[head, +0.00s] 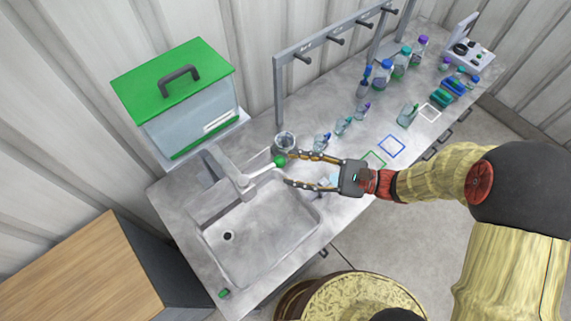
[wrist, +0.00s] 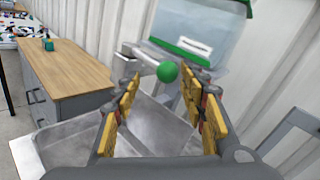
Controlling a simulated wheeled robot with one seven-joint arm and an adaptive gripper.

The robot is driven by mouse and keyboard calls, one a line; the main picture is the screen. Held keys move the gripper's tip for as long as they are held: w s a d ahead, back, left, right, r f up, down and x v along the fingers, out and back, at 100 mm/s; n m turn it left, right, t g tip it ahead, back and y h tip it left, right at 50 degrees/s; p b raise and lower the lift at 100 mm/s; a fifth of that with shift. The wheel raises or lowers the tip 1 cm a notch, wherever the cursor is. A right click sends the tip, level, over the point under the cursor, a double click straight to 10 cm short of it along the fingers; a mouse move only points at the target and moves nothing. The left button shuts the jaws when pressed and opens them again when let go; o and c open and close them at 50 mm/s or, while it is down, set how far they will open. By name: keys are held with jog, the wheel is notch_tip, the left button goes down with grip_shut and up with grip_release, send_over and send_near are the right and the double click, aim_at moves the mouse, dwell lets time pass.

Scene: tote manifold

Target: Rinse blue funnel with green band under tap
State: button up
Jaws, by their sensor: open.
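My gripper (head: 286,169) is open and empty at the back right corner of the sink (head: 285,219). Its fingers spread either side of the green ball knob (head: 280,161) on the tap's lever. In the wrist view the knob (wrist: 167,71) shows between and beyond the open fingers (wrist: 169,88); I see no contact. The grey tap (head: 210,204) reaches over the basin. I cannot clearly pick out the blue funnel with green band. A pale bluish item (head: 325,183) lies partly hidden beside my lower finger; I cannot tell what it is.
A glass vessel (head: 285,141) stands close behind my upper finger. Several bottles, including a blue-capped one (head: 383,73), stand farther right below a rack with pegs (head: 336,40). A green-lidded tank (head: 186,100) stands behind the sink. The basin looks empty around its drain (head: 228,236).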

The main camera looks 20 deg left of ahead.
jog(key=d, duration=0.8)
jog(key=shift+w, duration=0.45)
